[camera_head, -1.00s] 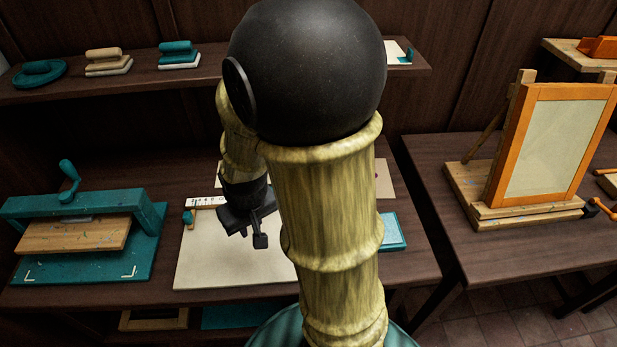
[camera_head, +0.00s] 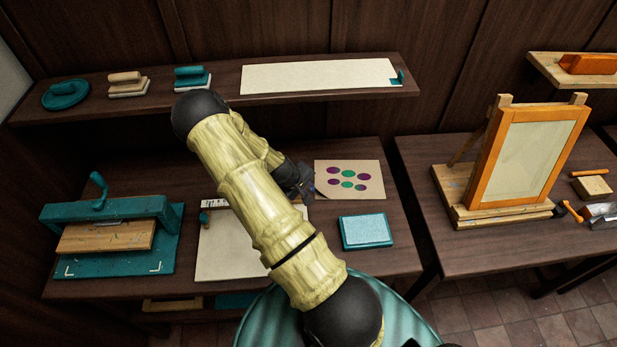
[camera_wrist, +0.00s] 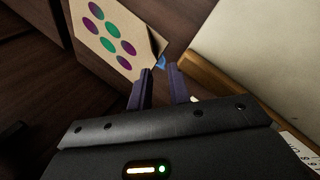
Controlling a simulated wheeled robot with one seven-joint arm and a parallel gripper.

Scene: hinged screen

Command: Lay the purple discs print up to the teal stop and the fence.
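The print (camera_head: 368,188), a tan card with purple and teal discs, lies on the table right of the cream board (camera_head: 225,258). In the wrist view the print (camera_wrist: 122,62) shows a bent-up corner nearest my fingers. My gripper (camera_head: 307,190) is beside the print's left edge. In the wrist view its two fingers (camera_wrist: 161,78) are apart, with nothing clearly held between them. A small blue bit shows past the fingertips. The teal stop (camera_head: 204,218) sits at the board's back left. The wooden fence (camera_wrist: 205,82) edges the board; my arm hides part of it in the head view.
A teal ink pad (camera_head: 367,232) lies in front of the print. A teal press (camera_head: 110,230) stands at the left. A shelf (camera_head: 225,100) runs behind, with hand tools and a long pale board (camera_head: 320,76). An orange-framed screen (camera_head: 535,160) stands on the right table.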

